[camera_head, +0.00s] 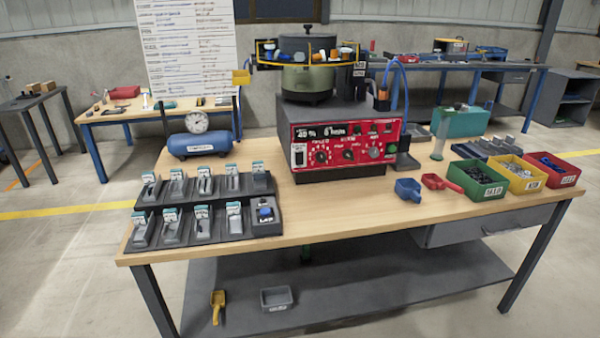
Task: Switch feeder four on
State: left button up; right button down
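A bowl feeder (308,80) stands at the back middle of the wooden table. It sits on a grey control box with a red front panel (345,145). The panel carries small displays, several black knobs, a grey round knob (374,153) and small buttons. I cannot read a feeder number on the panel. Neither of my grippers is in view.
A dark stepped rack (205,207) with several labelled pieces stands at the front left. A blue tank with a gauge (199,145) is behind it. Blue (408,188) and red scoops and green (478,180), yellow and red bins are right. The table's front middle is clear.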

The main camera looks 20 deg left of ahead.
aim_at(299, 156)
jog(key=u, duration=0.8)
jog(key=i, duration=0.5)
